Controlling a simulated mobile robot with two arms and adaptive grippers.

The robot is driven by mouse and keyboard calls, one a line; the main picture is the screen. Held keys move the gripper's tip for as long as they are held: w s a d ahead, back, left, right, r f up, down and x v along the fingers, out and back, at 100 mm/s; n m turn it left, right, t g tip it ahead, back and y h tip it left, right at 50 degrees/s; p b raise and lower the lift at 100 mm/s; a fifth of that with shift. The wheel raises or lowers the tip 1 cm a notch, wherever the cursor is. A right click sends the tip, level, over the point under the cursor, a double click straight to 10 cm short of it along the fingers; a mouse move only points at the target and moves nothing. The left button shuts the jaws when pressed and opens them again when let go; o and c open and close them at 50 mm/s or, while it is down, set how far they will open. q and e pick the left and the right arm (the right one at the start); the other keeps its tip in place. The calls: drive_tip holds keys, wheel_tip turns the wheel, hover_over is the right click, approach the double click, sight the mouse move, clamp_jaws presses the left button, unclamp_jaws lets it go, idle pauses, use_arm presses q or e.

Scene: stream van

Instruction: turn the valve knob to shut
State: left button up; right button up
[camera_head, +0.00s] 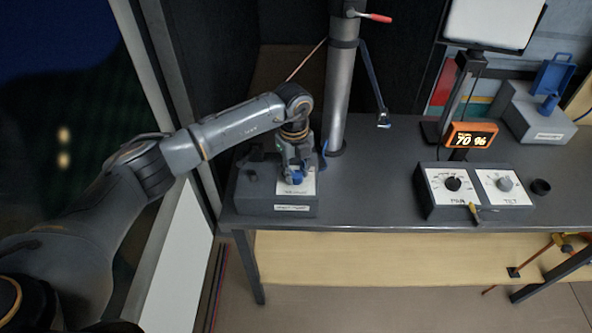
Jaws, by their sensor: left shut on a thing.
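The valve knob (297,176) is a small blue knob on top of a dark grey box (250,199) at the left end of the desk. A white label plate lies under the knob, and its print is too small to read. My left gripper (297,172) points down from above and is shut on the knob, hiding much of it. The knob's exact angle cannot be made out.
A grey mast (339,95) stands just behind the box. A panel with two dials (471,208), an orange display reading 70 % (471,135) and a grey box with a blue part (536,118) stand to the right. The desk (368,190) is clear between box and panel.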

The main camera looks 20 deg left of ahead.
sight(295, 175)
use_arm(q)
drive_tip(key=o, duration=1.1)
drive_tip(key=shift+o, duration=0.2)
wheel_tip(295, 175, up, 12)
drive_tip(key=shift+s+a, duration=0.15)
